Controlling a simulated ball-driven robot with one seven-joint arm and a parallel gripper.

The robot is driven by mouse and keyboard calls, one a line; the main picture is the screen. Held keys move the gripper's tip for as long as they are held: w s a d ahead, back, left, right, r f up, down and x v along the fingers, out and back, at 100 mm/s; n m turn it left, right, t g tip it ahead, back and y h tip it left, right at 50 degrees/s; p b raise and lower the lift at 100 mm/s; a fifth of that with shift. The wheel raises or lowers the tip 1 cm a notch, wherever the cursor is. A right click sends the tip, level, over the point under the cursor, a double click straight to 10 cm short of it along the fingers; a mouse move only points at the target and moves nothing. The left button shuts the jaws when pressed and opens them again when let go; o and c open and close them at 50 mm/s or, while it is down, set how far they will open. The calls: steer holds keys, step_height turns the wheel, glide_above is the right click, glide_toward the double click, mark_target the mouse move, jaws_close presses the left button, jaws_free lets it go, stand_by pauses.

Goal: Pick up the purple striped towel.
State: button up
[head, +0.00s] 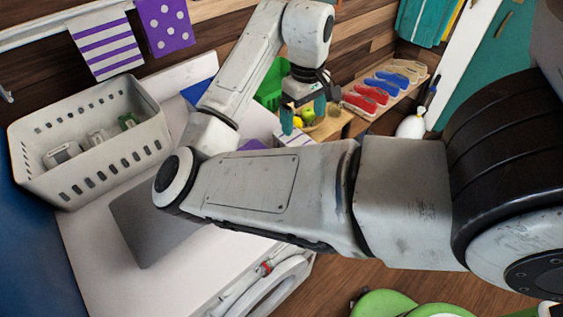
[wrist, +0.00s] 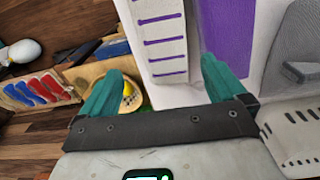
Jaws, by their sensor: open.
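My gripper (head: 303,112) is open, with teal fingers pointing down at the right of the white top. In the wrist view, a whitish cloth with purple stripes (wrist: 163,58) lies ahead between the open fingers (wrist: 165,88), apart from them. A plain purple cloth (wrist: 232,35) lies beside it. In the head view, my arm hides most of that spot, and only a purple patch (head: 252,145) shows. Another white towel with purple stripes (head: 106,44) hangs from a rail at the upper left, beside a purple dotted towel (head: 165,24). The pictures do not settle which striped cloth is meant.
A green basket (head: 270,85) and fruit (head: 307,115) are close to my gripper. Slippers (head: 367,97) and a white penguin-like figure (head: 412,126) are farther right.

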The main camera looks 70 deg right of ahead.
mark_target(301, 144)
steer(key=shift+w+a+f, duration=0.1)
steer(key=shift+a+f, duration=0.2)
step_height(301, 144, down, 5)
steer(key=shift+b, duration=0.5)
steer(key=shift+s+a+f+p, duration=0.1)
steer(key=shift+f+p, duration=0.1)
steer(key=shift+f, duration=1.1)
steer(key=shift+s+a+f+p, duration=0.1)
steer(key=shift+f+p, duration=0.05)
steer(key=shift+f, duration=1.15)
steer(key=shift+d, duration=0.1)
steer(key=shift+c, duration=0.2)
steer(key=c, duration=1.1)
steer(key=shift+r, duration=0.15)
